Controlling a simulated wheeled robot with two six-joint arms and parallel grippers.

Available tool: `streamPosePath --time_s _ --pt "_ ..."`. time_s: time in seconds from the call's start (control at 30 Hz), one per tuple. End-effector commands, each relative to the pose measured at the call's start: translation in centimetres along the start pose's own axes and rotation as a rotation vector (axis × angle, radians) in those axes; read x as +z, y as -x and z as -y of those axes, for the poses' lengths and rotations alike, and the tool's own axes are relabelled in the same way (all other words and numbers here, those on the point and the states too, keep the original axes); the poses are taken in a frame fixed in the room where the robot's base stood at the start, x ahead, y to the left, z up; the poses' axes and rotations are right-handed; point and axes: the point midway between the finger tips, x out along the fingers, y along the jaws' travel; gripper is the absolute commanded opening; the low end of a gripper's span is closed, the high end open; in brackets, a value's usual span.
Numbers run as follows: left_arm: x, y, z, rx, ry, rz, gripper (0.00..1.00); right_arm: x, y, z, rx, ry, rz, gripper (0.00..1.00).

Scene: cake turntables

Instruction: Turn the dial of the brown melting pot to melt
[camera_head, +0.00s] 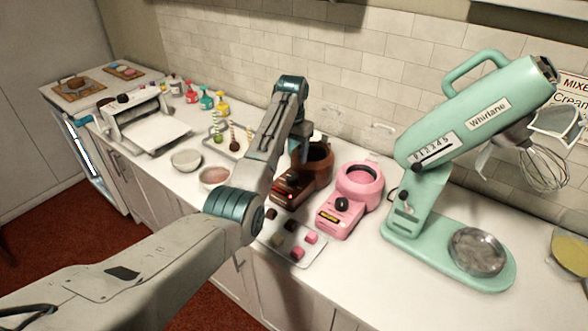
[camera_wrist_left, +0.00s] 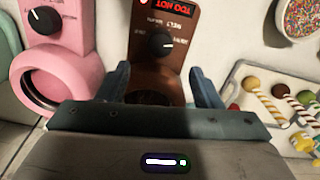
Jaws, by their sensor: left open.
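The brown melting pot (camera_head: 320,158) stands on the counter, partly hidden behind my left arm in the head view. In the left wrist view its brown front panel (camera_wrist_left: 183,62) appears upside down, with a black dial (camera_wrist_left: 158,44) and a lit red display reading "TOO HOT" (camera_wrist_left: 174,5). The dial's white mark points to the right in that view; small labels surround it, one reading "MELT". My left gripper (camera_wrist_left: 162,85) is open and empty over the pot, its fingers on either side of the brown body, apart from the dial. It is partly hidden in the head view (camera_head: 298,158).
A pink melting pot (camera_head: 360,185) stands close beside the brown one. A mint stand mixer (camera_head: 430,150) is farther right. A tray of colored cubes (camera_head: 283,250) lies in front, and cake pops (camera_head: 233,135) and bowls (camera_head: 187,160) stand to the left.

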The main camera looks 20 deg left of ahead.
Motion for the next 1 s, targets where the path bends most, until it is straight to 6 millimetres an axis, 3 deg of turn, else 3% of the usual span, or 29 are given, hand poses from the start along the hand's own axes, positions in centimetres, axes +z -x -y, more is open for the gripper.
streamPosePath --time_s 0.2,0.43,0.63,0.87,1.0 --pt "0.1 -4.0 0.0 0.001 0.000 0.005 0.59 3.1 2.1 -0.1 -0.001 0.002 0.042 0.36" --pt "0.1 -7.6 0.0 0.001 0.000 0.003 0.59 2.0 2.9 -0.2 -0.001 0.002 0.030 0.36" --pt "0.1 -8.8 0.0 0.000 0.000 0.001 0.59 0.0 2.9 -0.2 0.000 0.000 0.004 0.36" --pt "0.1 -8.9 0.0 0.000 0.000 0.000 0.59 0.8 2.9 -0.1 -0.002 0.000 0.014 0.36" --pt "0.1 -8.8 0.0 0.000 0.000 0.000 0.34 1.7 3.0 0.1 -0.003 0.000 0.024 0.36"
